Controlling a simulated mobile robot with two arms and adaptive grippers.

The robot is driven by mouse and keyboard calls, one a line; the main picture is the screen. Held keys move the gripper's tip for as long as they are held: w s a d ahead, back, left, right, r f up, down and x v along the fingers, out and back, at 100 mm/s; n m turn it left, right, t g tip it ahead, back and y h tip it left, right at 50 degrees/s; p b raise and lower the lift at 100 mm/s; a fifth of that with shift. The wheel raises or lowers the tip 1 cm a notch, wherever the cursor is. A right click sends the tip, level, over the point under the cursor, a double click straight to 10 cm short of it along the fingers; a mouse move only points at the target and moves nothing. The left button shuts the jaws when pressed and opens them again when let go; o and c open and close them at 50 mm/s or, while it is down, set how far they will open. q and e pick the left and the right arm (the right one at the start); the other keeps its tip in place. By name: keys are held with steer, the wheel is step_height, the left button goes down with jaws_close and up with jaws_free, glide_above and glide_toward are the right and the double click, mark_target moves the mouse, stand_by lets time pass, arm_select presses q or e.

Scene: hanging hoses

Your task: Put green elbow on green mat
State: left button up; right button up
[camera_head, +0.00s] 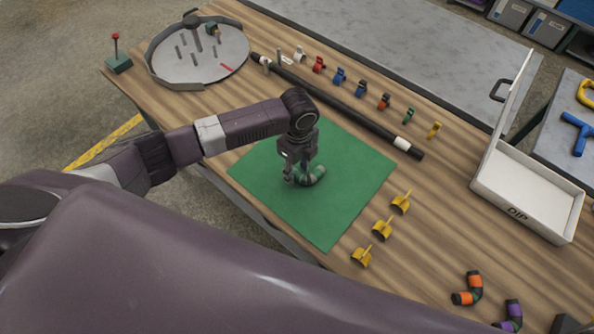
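The green elbow (317,174), a short bent pipe piece with dark and green parts, is over the green mat (345,195), near its middle. It appears to lie on the mat surface, though contact underneath is hidden. My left gripper (292,181) points down over the mat at the elbow's left end, overlapping it in the picture. The fingers are small and dark, so I cannot tell whether they are closed on the elbow or beside it. My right gripper is not in view.
Yellow clips (382,228) stand right of the mat. A long black hose (340,105) and a row of coloured clips (362,92) lie behind it. An orange elbow (467,288), a purple elbow (513,314) and a white DIP box (530,195) are at right. A round pegged tray (195,60) is back left.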

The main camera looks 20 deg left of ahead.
mark_target(298, 174)
arm_select(q)
step_height(298, 174, up, 11)
steer(key=b, duration=0.1)
steer(key=shift+r+b, duration=0.2)
steer(key=shift+b, duration=0.1)
steer(key=shift+d, duration=0.1)
